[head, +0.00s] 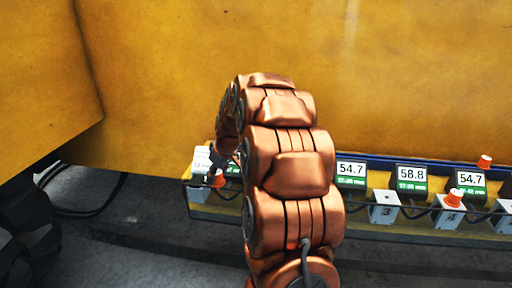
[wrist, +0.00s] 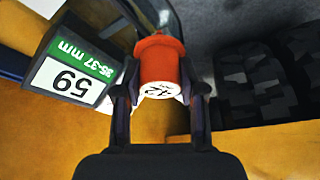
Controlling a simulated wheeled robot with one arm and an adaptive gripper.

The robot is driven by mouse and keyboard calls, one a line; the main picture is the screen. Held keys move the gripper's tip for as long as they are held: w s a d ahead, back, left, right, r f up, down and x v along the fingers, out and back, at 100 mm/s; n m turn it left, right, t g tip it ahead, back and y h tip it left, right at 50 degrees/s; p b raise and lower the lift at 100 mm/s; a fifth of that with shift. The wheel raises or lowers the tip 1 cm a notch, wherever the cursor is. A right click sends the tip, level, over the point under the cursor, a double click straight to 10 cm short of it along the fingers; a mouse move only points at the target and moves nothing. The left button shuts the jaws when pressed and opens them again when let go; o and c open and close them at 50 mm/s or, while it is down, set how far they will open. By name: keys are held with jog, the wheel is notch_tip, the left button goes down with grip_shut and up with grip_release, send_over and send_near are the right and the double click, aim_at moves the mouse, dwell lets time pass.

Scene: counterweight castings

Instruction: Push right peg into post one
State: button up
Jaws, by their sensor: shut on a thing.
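My gripper (wrist: 160,100) is shut on an orange peg (wrist: 158,58) in the wrist view. The peg's end facing the camera is white with dark marks. In the head view my gripper (head: 222,160) is at the left end of the row of posts, partly hidden by my arm, and an orange peg (head: 218,181) shows just below it. A white post (head: 198,192) stands beside it at that end; its number is not readable. I cannot tell whether the held peg touches or enters a post. Other orange pegs stand at the right, one on post four (head: 453,198) and one farther back (head: 485,161).
A row of displays (head: 411,175) runs along a blue rail below a large yellow wall (head: 400,70). Post three (head: 384,208) carries no visible peg. Black cables link the posts. A display reading 59 (wrist: 68,68) is close to my gripper in the wrist view.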

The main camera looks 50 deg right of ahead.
jog(key=s+d+r, duration=0.3)
jog(key=d, duration=0.2)
jog(key=s+d+r+p, duration=0.1)
jog(key=s+d+r, duration=0.2)
jog(key=d, duration=0.3)
jog(key=shift+s+d+r+n, duration=0.2)
jog(key=shift+s+r+n, duration=0.15)
jog(key=shift+r+n, duration=0.05)
jog(key=shift+f+b, duration=0.1)
jog(key=shift+b, duration=0.4)
jog(key=shift+f+b, duration=1.95)
jog(key=shift+f, duration=0.85)
jog(key=shift+b, duration=1.15)
jog(key=shift+f+b, duration=1.55)
jog(key=shift+f, duration=0.75)
